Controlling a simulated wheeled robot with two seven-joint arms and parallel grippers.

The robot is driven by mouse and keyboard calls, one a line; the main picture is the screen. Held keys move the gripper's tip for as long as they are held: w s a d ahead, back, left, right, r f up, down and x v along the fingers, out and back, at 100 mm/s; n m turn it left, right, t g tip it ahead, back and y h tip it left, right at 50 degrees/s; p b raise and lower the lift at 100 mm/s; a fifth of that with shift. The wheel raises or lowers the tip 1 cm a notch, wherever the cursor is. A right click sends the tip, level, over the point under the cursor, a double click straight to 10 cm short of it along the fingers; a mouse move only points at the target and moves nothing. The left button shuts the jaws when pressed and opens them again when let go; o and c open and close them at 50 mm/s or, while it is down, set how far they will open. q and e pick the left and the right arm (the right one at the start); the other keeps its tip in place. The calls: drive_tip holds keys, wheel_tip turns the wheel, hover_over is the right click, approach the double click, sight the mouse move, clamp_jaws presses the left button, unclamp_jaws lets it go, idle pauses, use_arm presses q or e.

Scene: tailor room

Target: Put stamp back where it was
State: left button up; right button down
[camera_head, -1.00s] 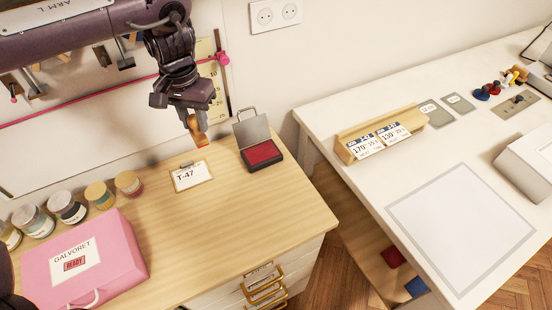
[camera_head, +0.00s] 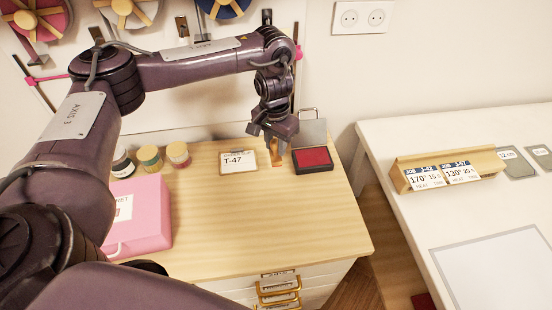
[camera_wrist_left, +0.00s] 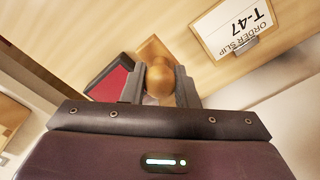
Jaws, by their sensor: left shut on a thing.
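My left gripper (camera_head: 276,140) is shut on the wooden stamp (camera_head: 276,158), which points down between the order slip and the ink pad. In the left wrist view the stamp's round handle (camera_wrist_left: 159,82) sits between the two fingers (camera_wrist_left: 160,88). The red ink pad (camera_head: 313,159) lies just right of the stamp, its grey lid open behind it; its red face (camera_wrist_left: 112,82) partly shows beside the stamp in the wrist view. I cannot tell whether the stamp touches the table top. My right gripper is not in view.
The T-47 order slip (camera_head: 238,161) stands left of the stamp. A pink case (camera_head: 142,215) and several jars (camera_head: 149,158) are further left. The front of the wooden top (camera_head: 270,215) is clear. A white table (camera_head: 440,205) with a card holder (camera_head: 447,170) is at right.

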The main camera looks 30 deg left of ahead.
sight(276, 154)
use_arm(q)
drive_tip(key=shift+f, duration=0.85)
wheel_tip(276, 154, down, 2)
drive_tip(key=shift+f+b, duration=0.25)
drive_tip(key=shift+b, duration=0.4)
drive_tip(key=shift+f, duration=0.35)
drive_tip(key=shift+f, duration=0.1)
drive_tip(key=o, duration=1.1)
drive_tip(key=shift+c, duration=0.2)
wheel_tip(276, 154, up, 12)
drive_tip(key=p, duration=0.3)
drive_tip(key=shift+s, duration=0.15)
